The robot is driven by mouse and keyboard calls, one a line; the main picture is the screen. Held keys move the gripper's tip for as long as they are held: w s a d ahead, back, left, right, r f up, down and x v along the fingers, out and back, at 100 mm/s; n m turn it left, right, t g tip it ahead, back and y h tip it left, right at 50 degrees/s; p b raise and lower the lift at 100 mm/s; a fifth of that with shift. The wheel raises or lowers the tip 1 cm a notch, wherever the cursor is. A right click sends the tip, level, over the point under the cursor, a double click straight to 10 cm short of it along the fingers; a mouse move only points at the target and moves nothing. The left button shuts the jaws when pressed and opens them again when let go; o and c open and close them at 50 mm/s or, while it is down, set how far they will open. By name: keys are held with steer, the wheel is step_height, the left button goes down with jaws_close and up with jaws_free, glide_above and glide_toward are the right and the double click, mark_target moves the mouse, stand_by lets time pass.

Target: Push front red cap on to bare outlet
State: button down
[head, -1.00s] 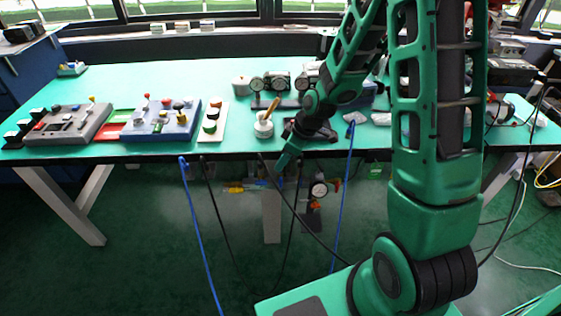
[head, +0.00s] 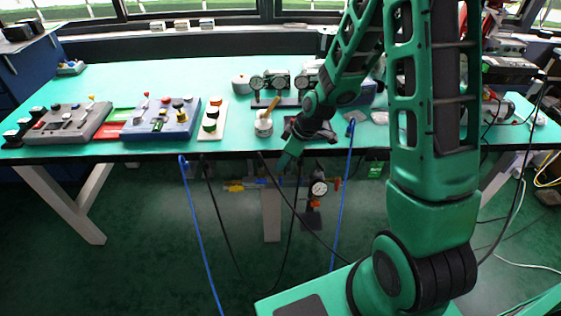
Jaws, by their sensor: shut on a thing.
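My gripper (head: 284,162) points down and left at the table's front edge in the head view, small and dark around its tips. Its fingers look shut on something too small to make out. Below and to the right of it, under the table edge, hangs an assembly with a round white gauge (head: 318,188) and an orange-red part (head: 314,203). A yellow fitting (head: 236,187) and a blue one sit to its left. I cannot single out the front red cap or the bare outlet at this size.
The green-topped table (head: 200,82) carries a grey control box (head: 68,125), a blue control box (head: 160,122), a strip of round buttons (head: 211,120) and a white pot (head: 263,126). Blue hoses (head: 342,205) and black cables hang in front. The floor below is mostly open.

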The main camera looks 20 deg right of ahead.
steer(key=c, duration=1.7)
jaws_free()
steer(key=shift+c, duration=0.2)
steer(key=v, duration=1)
steer(key=shift+s+d+r, duration=0.15)
steer(key=shift+d+r, duration=0.05)
steer(key=shift+r, duration=0.1)
steer(key=s+d+r+m+g+h, duration=0.1)
steer(key=s+d+r+m, duration=0.2)
steer(key=s, duration=0.6)
steer(key=s+d+r+m+g+h, duration=0.1)
steer(key=s+d+r+m, duration=0.3)
steer(key=s+d+m, duration=0.2)
steer(key=s+d+r+m+g+h, duration=0.1)
steer(key=s+d+r+m, duration=0.2)
steer(key=s+m, duration=0.4)
steer(key=s+d, duration=0.1)
steer(key=s, duration=0.5)
steer(key=shift+d+r, duration=0.15)
steer(key=shift+r, duration=0.15)
